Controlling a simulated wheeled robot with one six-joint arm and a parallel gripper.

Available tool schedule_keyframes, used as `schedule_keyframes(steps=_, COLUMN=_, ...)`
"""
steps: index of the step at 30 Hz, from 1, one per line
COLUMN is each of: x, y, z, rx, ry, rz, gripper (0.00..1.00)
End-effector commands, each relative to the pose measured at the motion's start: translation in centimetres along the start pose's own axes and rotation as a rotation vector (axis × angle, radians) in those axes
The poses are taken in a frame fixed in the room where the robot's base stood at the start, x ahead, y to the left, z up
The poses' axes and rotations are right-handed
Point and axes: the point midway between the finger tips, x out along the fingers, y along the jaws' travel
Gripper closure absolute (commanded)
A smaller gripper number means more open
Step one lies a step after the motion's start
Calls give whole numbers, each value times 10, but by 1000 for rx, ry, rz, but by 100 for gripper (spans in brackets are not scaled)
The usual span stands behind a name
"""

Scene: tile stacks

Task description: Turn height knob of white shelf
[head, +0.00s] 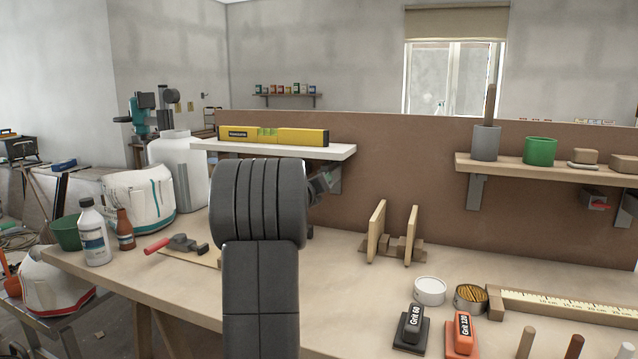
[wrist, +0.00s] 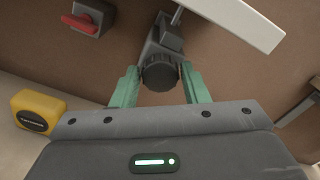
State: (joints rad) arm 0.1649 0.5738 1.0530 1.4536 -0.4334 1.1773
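The white shelf (head: 340,152) is fixed to the brown back panel and carries a yellow spirit level (head: 272,136). Its underside corner shows at the upper right in the wrist view (wrist: 238,20). Below it, a dark ridged height knob (wrist: 160,73) sits on a grey bracket (wrist: 163,40). My gripper (wrist: 159,78) is open, with one green finger on each side of the knob. Narrow gaps seem to show between the fingers and the knob; contact is hard to judge. In the head view my arm hides the knob and most of the gripper.
A yellow tape measure (wrist: 38,112) lies on the bench left of my gripper. A red-handled clamp or switch (wrist: 82,22) is on the panel at upper left. A wooden holder (head: 393,240) stands to the right on the bench; a wooden shelf (head: 540,171) hangs farther right.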

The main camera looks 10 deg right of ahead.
Motion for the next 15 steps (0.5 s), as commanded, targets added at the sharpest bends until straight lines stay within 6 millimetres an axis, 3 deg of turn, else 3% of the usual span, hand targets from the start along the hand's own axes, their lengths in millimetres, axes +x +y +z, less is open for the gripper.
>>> schedule_keyframes(steps=2, x=0, y=0, z=0, rx=0, ry=0, rz=0, gripper=44)
schedule_keyframes(steps=11, x=-1, y=0, z=1, rx=-1, ry=-1, rz=0, gripper=44)
schedule_keyframes(steps=15, x=-12, y=0, z=1, rx=-1, ry=-3, rz=0, gripper=44)
